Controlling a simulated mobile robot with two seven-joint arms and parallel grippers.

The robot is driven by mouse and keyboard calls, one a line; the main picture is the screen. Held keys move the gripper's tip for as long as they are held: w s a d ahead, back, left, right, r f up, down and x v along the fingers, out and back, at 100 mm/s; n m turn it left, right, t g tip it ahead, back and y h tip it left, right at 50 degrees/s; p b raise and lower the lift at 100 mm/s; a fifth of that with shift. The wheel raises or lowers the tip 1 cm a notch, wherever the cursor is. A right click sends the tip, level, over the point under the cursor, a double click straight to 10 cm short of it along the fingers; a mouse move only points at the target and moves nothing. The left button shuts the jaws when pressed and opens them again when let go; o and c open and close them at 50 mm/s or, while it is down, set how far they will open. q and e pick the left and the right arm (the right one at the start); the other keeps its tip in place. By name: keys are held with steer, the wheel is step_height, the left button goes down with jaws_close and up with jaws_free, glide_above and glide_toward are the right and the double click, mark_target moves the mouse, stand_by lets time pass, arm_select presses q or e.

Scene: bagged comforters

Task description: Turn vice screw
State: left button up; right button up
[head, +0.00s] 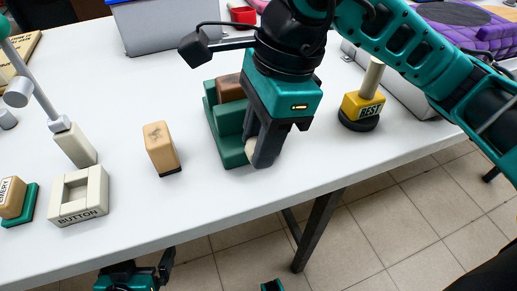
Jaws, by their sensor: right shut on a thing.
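The green vice (222,130) stands on the white table with a brown block (230,87) in its upper part. My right gripper (260,157) points down at the front right side of the vice. Its fingers are shut on the vice screw (251,150), of which only a pale rounded bit shows between the fingers. The rest of the screw is hidden. My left gripper (138,274) is partly in view at the bottom edge, below the table's front edge and away from the vice. Its opening is unclear.
A tan block (160,149) stands left of the vice. A cream BUTTON box (79,196) and a lever (72,140) are farther left. A yellow piece labelled BEST (362,106) stands at right. A grey bin (180,35) is behind. The table front is clear.

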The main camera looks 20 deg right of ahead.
arm_select(q)
steer(key=shift+f, duration=0.45)
arm_select(e)
steer(key=shift+y, duration=0.3)
steer(key=o, duration=1.1)
steer(key=shift+c, duration=0.2)
arm_select(q)
steer(key=shift+r, duration=0.1)
step_height(320, 180, up, 3)
steer(key=p, duration=0.2)
steer(key=shift+w+p, duration=0.1)
steer(key=shift+p, duration=0.25)
arm_select(e)
steer(key=v, duration=1.3)
